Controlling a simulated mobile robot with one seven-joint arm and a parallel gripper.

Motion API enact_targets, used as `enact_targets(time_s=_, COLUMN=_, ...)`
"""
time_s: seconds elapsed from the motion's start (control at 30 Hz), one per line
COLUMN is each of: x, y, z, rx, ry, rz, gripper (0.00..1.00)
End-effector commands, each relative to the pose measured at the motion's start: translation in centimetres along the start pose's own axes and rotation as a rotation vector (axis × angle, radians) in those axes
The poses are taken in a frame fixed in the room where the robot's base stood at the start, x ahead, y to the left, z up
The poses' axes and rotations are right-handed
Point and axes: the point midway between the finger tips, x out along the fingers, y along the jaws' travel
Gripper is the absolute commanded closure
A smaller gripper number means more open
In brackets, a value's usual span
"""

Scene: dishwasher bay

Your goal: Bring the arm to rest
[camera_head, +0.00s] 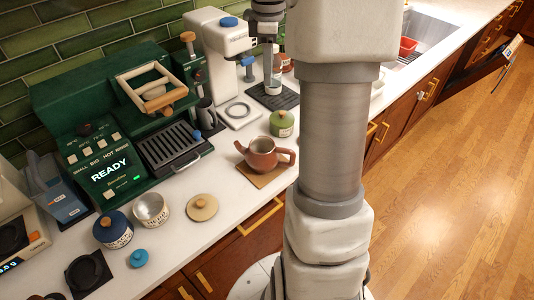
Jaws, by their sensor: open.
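My arm fills the middle right of the head view as a large white and grey column. Its wrist shows at the top, and my gripper (272,80) hangs from it, pointing down over the back of the counter. The gripper is open, and I see nothing held in it. It is above or in front of a dark square mat (285,98), beside the white grinder-like machine (222,50). My arm hides part of the counter behind it.
A sink (425,30) is at right. The wooden floor (460,190) is clear.

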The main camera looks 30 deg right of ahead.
Motion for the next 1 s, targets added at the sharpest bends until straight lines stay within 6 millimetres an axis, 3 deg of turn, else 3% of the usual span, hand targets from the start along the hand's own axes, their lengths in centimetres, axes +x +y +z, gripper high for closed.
enact_targets(time_s=0.2, x=-1.2, y=0.0, z=0.0, rx=0.000, ry=0.000, rz=0.000, gripper=0.47)
enact_targets(time_s=0.7, x=-1.2, y=-0.1, z=0.1, rx=0.029, ry=0.002, rz=0.006, gripper=0.47)
enact_targets(time_s=0.87, x=-1.9, y=-1.4, z=1.0, rx=0.243, ry=0.019, rz=0.061, gripper=0.47)
enact_targets(time_s=1.0, x=-3.1, y=-4.0, z=2.3, rx=0.575, ry=0.072, rz=0.141, gripper=0.47)
